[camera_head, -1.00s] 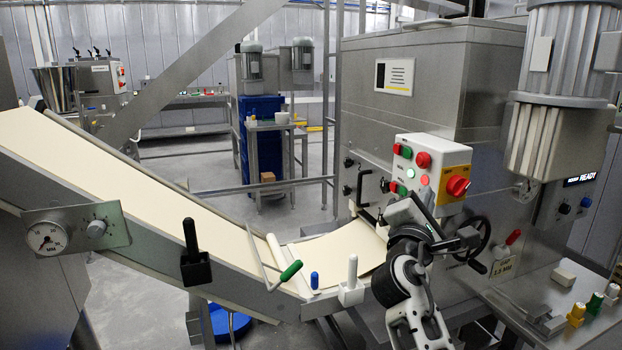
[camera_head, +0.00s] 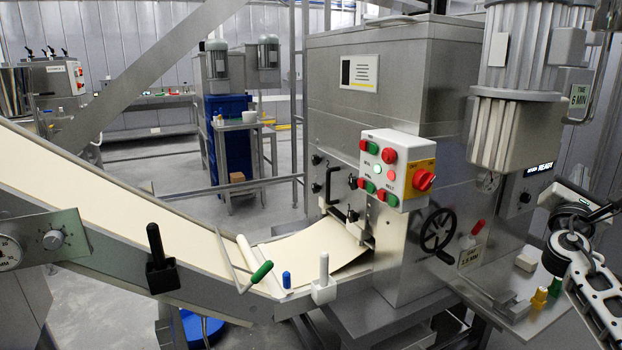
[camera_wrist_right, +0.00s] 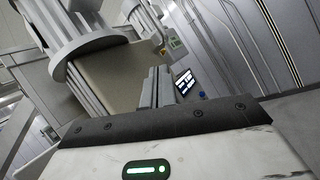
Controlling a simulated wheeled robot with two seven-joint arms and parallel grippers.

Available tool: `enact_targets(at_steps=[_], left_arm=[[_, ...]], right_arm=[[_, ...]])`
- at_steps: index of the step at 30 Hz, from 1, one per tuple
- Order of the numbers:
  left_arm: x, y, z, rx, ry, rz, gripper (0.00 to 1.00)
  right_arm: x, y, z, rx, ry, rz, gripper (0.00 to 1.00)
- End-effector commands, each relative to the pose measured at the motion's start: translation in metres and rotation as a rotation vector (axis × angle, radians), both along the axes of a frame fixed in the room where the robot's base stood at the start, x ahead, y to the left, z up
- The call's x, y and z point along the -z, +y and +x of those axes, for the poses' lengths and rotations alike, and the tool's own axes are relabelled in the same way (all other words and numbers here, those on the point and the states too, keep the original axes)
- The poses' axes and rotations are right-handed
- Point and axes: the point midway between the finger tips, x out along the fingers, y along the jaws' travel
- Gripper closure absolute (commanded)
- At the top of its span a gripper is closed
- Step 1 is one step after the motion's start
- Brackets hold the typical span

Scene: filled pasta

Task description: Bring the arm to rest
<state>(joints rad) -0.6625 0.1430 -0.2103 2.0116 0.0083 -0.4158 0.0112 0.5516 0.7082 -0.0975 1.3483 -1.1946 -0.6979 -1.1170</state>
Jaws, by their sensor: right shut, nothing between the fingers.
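My right gripper (camera_head: 590,207) is at the far right of the head view, beside the machine's front and above the small side shelf. My white and black right arm reaches up to it from the lower right edge. In the right wrist view the two grey fingers (camera_wrist_right: 156,85) are together with nothing between them. They point towards the grey motor housing and the lit display, apart from both as far as I can tell. My left gripper is not in view.
The steel machine (camera_head: 385,80) carries a control box (camera_head: 398,168) with red and green buttons and a black handwheel (camera_head: 438,230). A dough sheet (camera_head: 90,185) runs down the conveyor into it. The side shelf (camera_head: 490,305) holds small blocks and knobs.

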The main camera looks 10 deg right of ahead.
Motion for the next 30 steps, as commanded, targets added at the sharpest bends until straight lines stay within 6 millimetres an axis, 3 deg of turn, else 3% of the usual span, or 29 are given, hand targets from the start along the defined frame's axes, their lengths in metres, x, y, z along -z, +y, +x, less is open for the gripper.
enact_targets(at_steps=[9,15,20,21,26,30], left_arm=[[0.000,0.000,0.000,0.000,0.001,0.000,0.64],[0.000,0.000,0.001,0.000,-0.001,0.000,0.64],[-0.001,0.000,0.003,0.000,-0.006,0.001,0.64],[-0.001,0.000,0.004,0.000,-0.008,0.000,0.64],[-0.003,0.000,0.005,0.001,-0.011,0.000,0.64],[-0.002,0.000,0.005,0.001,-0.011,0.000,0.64]], right_arm=[[0.059,0.020,0.037,-0.456,-0.388,0.884,1.00],[0.080,0.047,0.055,-0.658,-0.685,1.500,1.00],[0.086,0.070,0.064,-0.748,-0.915,1.950,1.00],[0.108,0.084,0.062,-0.727,-0.877,1.967,1.00],[0.170,0.129,0.049,-0.677,-0.776,2.045,1.00],[0.232,0.177,0.024,-0.616,-0.684,2.138,1.00]])
